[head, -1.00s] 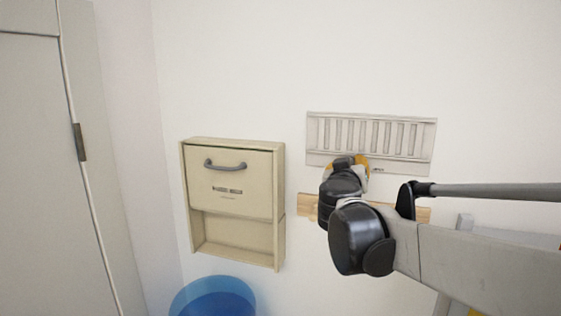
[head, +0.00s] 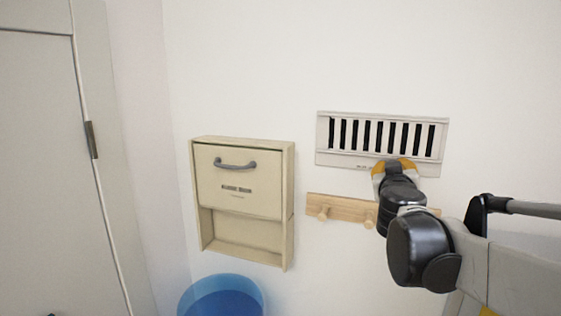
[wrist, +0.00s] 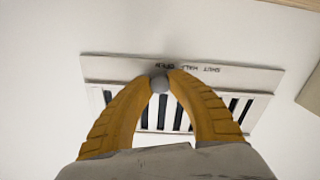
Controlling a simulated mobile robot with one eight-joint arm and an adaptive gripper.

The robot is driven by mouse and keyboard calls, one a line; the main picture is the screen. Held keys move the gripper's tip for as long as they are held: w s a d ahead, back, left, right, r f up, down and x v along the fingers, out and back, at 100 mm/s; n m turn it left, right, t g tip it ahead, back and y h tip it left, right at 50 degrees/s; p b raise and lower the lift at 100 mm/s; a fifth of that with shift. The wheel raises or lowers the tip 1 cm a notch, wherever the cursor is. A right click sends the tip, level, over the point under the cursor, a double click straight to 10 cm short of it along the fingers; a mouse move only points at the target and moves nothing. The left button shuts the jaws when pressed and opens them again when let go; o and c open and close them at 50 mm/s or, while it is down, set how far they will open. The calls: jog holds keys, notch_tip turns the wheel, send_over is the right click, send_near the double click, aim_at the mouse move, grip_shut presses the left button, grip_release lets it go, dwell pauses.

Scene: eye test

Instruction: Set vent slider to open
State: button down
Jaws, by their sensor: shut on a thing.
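The wall vent (head: 331,157) is a pale plate with a row of slots. The slots show dark between the white bars in the head view. The vent plate also spans the wrist view (wrist: 110,68), upside down. My gripper (head: 395,164) is at the lower right part of the vent. In the wrist view my gripper (wrist: 159,80) has its yellow fingers shut on the grey round slider knob (wrist: 159,85). Small lettering on the plate lies beside the knob; the word closest to it looks like OPEN. The knob is hidden by the fingers in the head view.
A wooden peg rail (head: 340,207) is on the wall just below the vent, partly behind my arm. A beige wall box (head: 240,174) with a grey handle hangs left. A blue bin (head: 221,299) stands below it. A grey door (head: 40,170) is at far left.

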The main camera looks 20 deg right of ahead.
jog(key=c, duration=1.2)
grip_release()
jog(key=shift+d, duration=0.2)
jog(key=shift+s+d, duration=0.1)
jog(key=v, duration=1.2)
